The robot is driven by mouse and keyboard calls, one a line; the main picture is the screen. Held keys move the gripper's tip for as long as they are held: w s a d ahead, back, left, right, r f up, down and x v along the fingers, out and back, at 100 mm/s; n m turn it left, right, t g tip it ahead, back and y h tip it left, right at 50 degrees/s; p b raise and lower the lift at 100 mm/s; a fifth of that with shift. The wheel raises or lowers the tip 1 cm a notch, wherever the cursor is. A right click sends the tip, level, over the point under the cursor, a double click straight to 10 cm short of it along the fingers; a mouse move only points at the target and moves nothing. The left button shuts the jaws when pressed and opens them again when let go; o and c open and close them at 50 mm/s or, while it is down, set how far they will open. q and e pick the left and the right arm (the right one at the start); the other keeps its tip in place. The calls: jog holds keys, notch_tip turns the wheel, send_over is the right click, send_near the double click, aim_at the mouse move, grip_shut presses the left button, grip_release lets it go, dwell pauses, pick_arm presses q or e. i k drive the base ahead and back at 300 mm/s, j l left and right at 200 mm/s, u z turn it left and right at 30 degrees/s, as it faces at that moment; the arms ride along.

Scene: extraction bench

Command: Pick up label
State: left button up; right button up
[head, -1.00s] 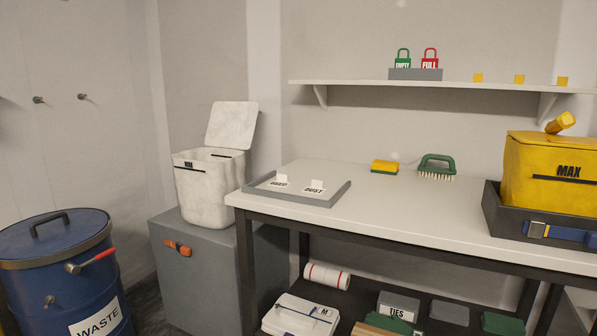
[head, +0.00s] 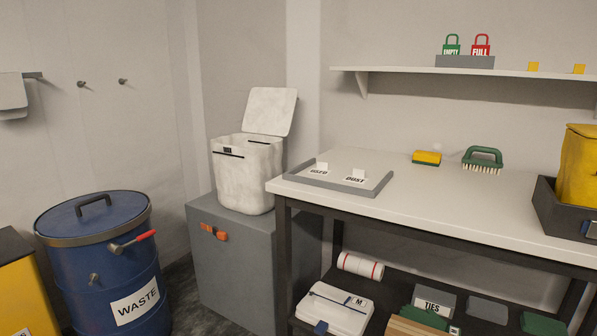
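Two white labels lie in a shallow grey tray (head: 284,181) at the left end of the bench. The left label (head: 318,170) reads "USED" and the right label (head: 355,179) reads "DUST"; each has a small upright white tab. Other printed labels show as well: a "WASTE" label (head: 134,300) on the blue drum and a "TIES" label (head: 433,305) on a box under the bench. Which label the task means cannot be told. Neither of my grippers is in view.
The white bench top (head: 440,205) is clear in its middle. A yellow sponge (head: 427,158) and green brush (head: 483,159) lie at its back. A white lidded bin (head: 242,178) stands on a grey cabinet (head: 235,262), left of the bench. A blue drum (head: 60,290) stands further left.

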aim_at(322, 169)
jog(key=i+j+z, duration=0.2)
jog(key=j, duration=0.25)
jog(key=i+j+z, duration=0.2)
jog(key=j, duration=0.3)
jog(key=j+z, duration=0.2)
jog(key=j, duration=0.25)
jog(key=j+z, duration=0.2)
jog(key=j, duration=0.3)
